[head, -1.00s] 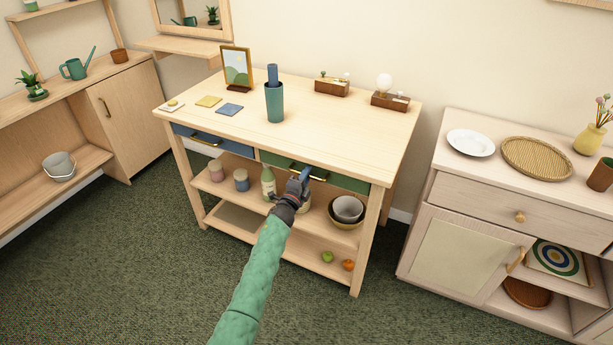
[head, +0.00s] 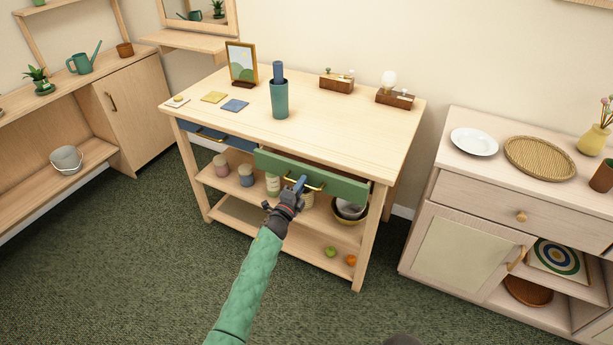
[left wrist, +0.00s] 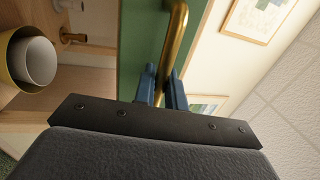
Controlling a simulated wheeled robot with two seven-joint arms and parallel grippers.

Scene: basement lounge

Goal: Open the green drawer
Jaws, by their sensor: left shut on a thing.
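The green drawer (head: 340,186) is at the right of the wooden table's front, pulled out a little from the frame. Its brass bar handle (head: 316,187) runs along its front. My left gripper (head: 300,184) is at this handle, shut on it. In the left wrist view, the blue fingers of the left gripper (left wrist: 162,88) sit on both sides of the brass handle (left wrist: 176,40), against the green drawer front (left wrist: 140,45). My right gripper is not in view.
A blue drawer (head: 232,141) is to the left in the same table (head: 330,125). Bowls (head: 350,209), jars and a bottle stand on the shelf below. A cabinet (head: 450,240) stands at the right. Green carpet in front is free.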

